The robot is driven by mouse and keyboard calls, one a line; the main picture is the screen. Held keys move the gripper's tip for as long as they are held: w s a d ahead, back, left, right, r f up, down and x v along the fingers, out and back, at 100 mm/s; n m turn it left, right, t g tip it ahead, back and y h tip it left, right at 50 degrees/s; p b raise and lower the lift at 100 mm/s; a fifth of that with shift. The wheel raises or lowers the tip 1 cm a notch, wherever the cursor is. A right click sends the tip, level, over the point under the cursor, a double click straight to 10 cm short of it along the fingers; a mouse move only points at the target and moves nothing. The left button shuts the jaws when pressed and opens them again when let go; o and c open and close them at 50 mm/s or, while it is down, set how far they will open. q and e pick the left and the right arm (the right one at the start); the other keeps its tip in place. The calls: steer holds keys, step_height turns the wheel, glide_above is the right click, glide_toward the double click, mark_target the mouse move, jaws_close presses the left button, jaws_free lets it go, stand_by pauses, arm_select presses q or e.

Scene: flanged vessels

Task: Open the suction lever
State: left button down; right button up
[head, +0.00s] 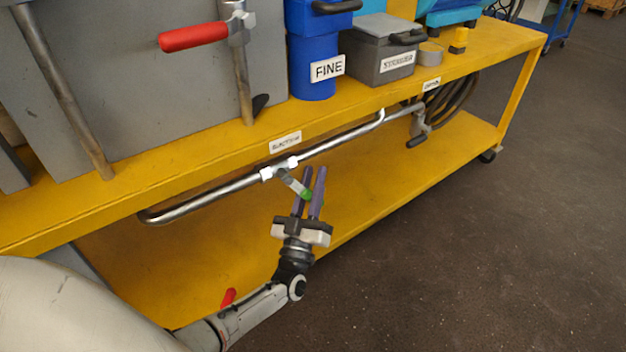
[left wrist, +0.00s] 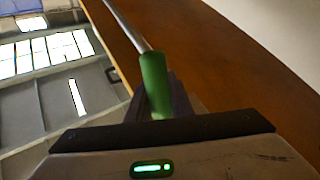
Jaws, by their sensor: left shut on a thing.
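The suction lever has a grey stem (head: 291,182) and a green grip (head: 306,194). It hangs from a valve on a metal pipe (head: 215,195) under the yellow shelf, below a label that seems to read SUCTION (head: 285,142). The stem points down and right, at an angle to the pipe. My left gripper (head: 312,172) is shut on the green grip, with its purple fingers on either side. In the left wrist view the green grip (left wrist: 155,85) stands between the fingers, which are partly hidden behind it. My right gripper is not in view.
A second valve with a dark lever (head: 417,141) hangs farther right under the shelf, near coiled hoses (head: 455,105). A red lever (head: 193,36) is above. A blue container labelled FINE (head: 313,85) and a grey box (head: 381,45) stand on the shelf (head: 345,112). The floor at right is clear.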

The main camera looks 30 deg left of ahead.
arm_select(q)
steer(key=c, duration=1.6)
jaws_free()
steer(key=shift+o, duration=0.2)
steer(key=p+v, duration=0.1)
steer(key=v, duration=0.9)
steer(key=shift+s, duration=0.2)
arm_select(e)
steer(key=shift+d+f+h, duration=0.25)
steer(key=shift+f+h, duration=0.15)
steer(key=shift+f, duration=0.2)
arm_select(q)
steer(key=shift+f, duration=0.1)
